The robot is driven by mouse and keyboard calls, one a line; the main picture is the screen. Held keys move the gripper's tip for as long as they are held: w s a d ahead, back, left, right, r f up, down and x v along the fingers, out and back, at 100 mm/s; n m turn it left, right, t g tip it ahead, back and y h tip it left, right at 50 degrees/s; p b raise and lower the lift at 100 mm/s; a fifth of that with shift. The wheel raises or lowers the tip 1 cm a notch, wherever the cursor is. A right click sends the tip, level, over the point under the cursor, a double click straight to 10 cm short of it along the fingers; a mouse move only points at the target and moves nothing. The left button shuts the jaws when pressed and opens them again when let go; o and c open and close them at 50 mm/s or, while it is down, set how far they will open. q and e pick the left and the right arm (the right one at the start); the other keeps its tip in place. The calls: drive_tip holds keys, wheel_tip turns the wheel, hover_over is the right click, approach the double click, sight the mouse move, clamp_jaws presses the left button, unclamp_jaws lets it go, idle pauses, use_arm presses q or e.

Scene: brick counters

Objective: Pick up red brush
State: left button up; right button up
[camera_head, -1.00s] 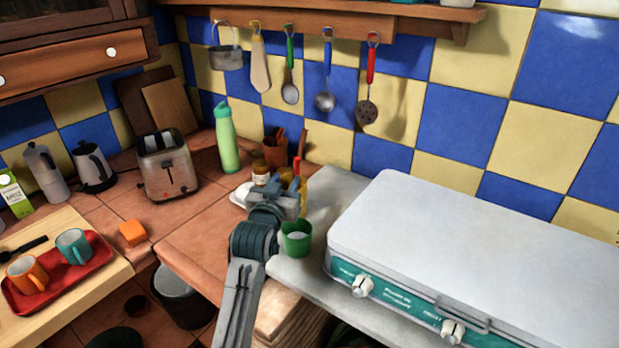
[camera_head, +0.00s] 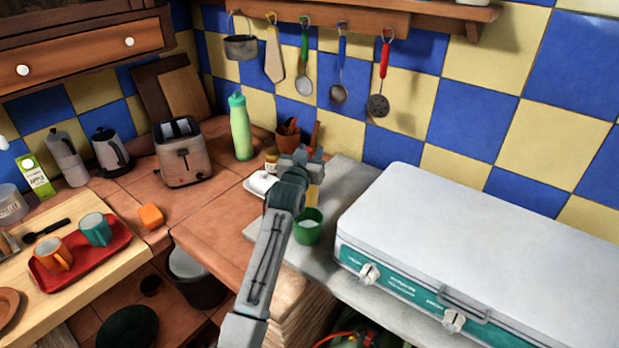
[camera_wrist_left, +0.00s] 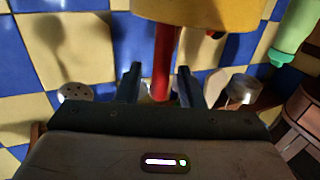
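The red brush shows in the left wrist view as a red handle (camera_wrist_left: 163,55) running out of a yellow holder (camera_wrist_left: 200,12); that view looks upside down. In the head view only a bit of red (camera_head: 319,156) shows beside my gripper, above the yellow holder (camera_head: 313,195); the rest is hidden. My left gripper (camera_head: 307,155) is at the handle. In the wrist view its two fingers (camera_wrist_left: 160,78) stand apart on either side of the handle, with no clear grip on it. My right gripper is not in view.
A green cup (camera_head: 308,232) stands close below my left wrist. A white dish (camera_head: 261,183), a jar (camera_head: 271,160) and a brown utensil pot (camera_head: 288,138) are left of the gripper. A large white-lidded stove (camera_head: 450,220) fills the right. Utensils such as the red-handled skimmer (camera_head: 384,62) hang behind.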

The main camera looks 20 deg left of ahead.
use_arm(q)
drive_tip(key=shift+s+r, duration=0.1)
clamp_jaws()
drive_tip(key=shift+r, duration=0.1)
